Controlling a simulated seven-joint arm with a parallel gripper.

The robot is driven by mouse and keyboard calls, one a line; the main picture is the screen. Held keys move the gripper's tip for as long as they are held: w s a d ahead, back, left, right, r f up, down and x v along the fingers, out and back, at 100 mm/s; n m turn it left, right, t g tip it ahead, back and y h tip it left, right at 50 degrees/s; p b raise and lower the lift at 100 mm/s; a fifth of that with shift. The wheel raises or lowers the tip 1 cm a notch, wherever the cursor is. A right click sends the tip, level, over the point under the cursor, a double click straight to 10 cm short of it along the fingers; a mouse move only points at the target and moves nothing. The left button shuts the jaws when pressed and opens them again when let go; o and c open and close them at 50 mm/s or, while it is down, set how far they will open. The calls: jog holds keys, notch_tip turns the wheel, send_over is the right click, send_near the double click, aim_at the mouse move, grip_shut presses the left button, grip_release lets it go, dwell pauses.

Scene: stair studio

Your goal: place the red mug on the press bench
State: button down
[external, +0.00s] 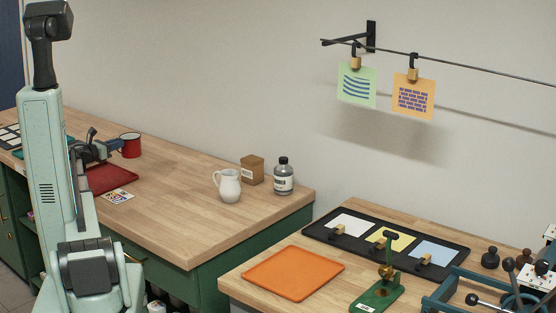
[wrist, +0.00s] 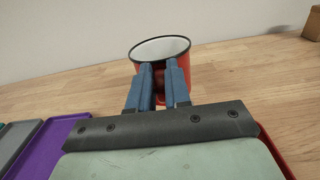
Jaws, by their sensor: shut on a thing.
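The red mug (external: 130,147) is upright over the far left part of the long wooden bench, past the red tray. It has a white inside and a dark rim. My gripper (external: 113,150) reaches it from the left. In the wrist view, the blue fingers of my gripper (wrist: 160,72) are shut on a red part at the near side of the mug (wrist: 187,60), which looks like its handle. I cannot tell whether the mug's base touches the wood. The lower bench at the right (external: 232,284), with the green press (external: 378,296), looks like the press bench.
On the long bench are a red tray (external: 112,180), a card (external: 118,196), a white jug (external: 228,186), a cardboard box (external: 252,170) and a bottle (external: 284,178). An orange tray (external: 293,273) and a black tray (external: 450,255) lie on the lower bench. Cards hang above.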

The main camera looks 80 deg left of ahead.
jog(key=shift+f, duration=2)
jog(key=shift+f, duration=0.15)
jog(key=c, duration=1.1)
grip_release()
jog(key=shift+r, duration=0.2)
jog(key=v, duration=1.1)
jog(key=shift+d, duration=0.1)
jog(key=shift+o, duration=1.3)
jog(key=shift+s+d, duration=0.25)
jog(key=o, duration=0.4)
